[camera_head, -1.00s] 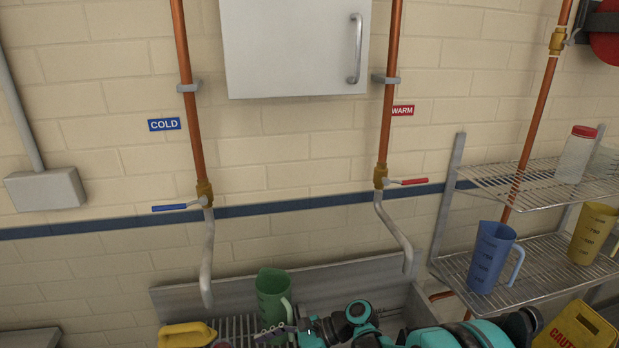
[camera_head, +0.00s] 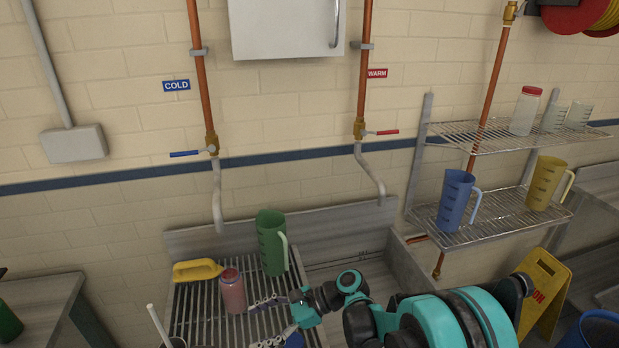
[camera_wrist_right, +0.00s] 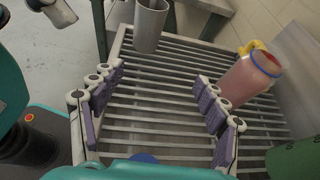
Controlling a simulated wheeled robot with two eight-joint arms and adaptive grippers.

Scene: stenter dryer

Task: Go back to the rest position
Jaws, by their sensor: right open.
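My right gripper (camera_head: 268,322) is low in the head view, over the slatted metal rack (camera_head: 196,318) of the sink. In the right wrist view my right gripper (camera_wrist_right: 160,112) is open, with nothing between its purple-padded fingers. A pink bottle (camera_head: 232,291) stands just left of it on the rack; the bottle also shows beyond the right-hand finger in the wrist view (camera_wrist_right: 246,80). A green jug (camera_head: 271,243) stands behind. My left gripper is not in view.
A yellow scoop (camera_head: 197,270) lies at the rack's back left. A grey cup (camera_wrist_right: 150,22) stands at the rack's far edge. Taps labelled COLD and WARM hang above the sink. A wire shelf (camera_head: 480,231) at the right holds a blue jug (camera_head: 456,200) and a yellow jug (camera_head: 546,184).

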